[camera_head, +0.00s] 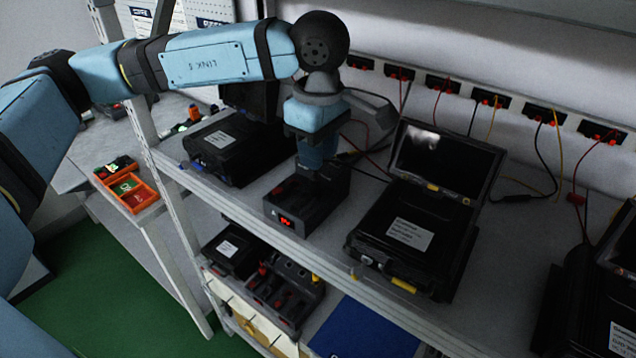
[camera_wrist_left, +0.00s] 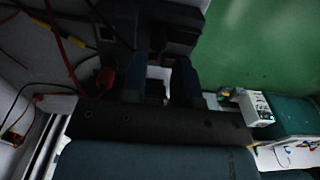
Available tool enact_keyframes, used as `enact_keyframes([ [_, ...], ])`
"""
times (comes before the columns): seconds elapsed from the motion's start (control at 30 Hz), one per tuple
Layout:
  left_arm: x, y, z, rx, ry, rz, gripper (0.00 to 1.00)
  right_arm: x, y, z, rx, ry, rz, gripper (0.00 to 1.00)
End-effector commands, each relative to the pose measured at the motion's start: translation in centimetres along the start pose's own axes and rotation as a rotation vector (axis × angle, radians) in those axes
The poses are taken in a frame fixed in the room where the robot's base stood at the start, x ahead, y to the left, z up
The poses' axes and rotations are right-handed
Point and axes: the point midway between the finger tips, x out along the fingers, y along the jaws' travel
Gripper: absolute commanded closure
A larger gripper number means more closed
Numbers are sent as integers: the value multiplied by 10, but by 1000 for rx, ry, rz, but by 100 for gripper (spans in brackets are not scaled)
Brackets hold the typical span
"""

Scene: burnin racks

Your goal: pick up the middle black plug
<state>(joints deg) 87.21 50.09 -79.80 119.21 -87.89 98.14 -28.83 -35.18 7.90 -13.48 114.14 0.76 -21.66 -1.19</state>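My left gripper (camera_head: 318,165) points down over a black box with a red lit switch (camera_head: 303,207) on the upper shelf. Its fingers hide part of the box and whatever lies between them. In the left wrist view the two fingers (camera_wrist_left: 162,80) stand apart, with a pale patch and a dark shape between them. I cannot tell whether that dark shape is the middle black plug. Dark cables run close beside the gripper on its right. My right gripper is not in view.
A black case with a raised screen (camera_head: 410,230) stands just right of the box. Another black case (camera_head: 228,145) stands to its left. Black wall sockets (camera_head: 490,98) with hanging cables line the back. Orange trays (camera_head: 130,190) lie on the left table.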

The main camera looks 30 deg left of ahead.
Motion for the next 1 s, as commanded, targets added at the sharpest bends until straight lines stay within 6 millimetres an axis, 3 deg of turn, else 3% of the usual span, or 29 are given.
enact_keyframes([
  [0.43,57,1,-6,0,-4,-4,72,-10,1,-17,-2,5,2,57],
  [0.73,65,1,-6,0,-5,-2,72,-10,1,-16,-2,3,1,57],
  [0.77,65,1,-6,0,-5,-2,74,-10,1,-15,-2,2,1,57],
  [0.87,65,1,-6,0,-5,-2,94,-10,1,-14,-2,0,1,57],
  [1.0,65,1,-6,0,-6,-2,94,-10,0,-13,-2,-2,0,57],
])
